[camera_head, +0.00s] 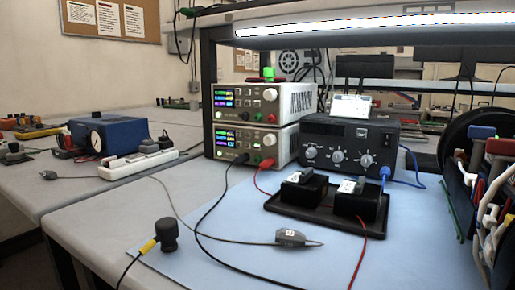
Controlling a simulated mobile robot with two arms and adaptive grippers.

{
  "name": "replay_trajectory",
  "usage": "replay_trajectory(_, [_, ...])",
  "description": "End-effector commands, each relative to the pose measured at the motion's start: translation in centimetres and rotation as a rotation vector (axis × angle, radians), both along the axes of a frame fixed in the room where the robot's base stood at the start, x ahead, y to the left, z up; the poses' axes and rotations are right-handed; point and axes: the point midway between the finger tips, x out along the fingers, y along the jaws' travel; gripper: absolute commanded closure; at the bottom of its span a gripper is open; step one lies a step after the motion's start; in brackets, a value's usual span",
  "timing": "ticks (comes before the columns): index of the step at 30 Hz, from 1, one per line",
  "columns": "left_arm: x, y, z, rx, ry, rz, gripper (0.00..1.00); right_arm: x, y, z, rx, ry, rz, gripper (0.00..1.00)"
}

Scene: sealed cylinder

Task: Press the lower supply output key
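Two bench power supplies with cream front panels are stacked at the middle of the bench. The lower supply (284,148) has a lit coloured display (226,138), small keys and a knob on its front. A black lead and a red lead run from its front. The upper supply (290,103) sits directly on it and also has a lit display. Which small key is the lower output key is too small to tell. Neither of my grippers shows in the head view.
A dark box with dials (350,143) stands right of the supplies. A black tray (320,222) with two black blocks lies in front. Leads, a grey clip (290,237) and a black yellow-banded piece (166,235) lie on the blue mat (225,265). Tool handles and cables crowd the right edge.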

Motion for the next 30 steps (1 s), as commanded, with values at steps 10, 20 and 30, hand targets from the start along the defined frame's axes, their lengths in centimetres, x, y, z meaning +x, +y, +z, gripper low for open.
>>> replay_trajectory(10, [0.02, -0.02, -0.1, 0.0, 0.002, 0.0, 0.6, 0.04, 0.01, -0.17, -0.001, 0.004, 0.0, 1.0])
replay_trajectory(20, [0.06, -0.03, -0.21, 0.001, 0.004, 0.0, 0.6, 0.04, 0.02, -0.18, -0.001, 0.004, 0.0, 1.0])
replay_trajectory(30, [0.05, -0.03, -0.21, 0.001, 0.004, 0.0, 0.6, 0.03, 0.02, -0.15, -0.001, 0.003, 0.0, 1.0])
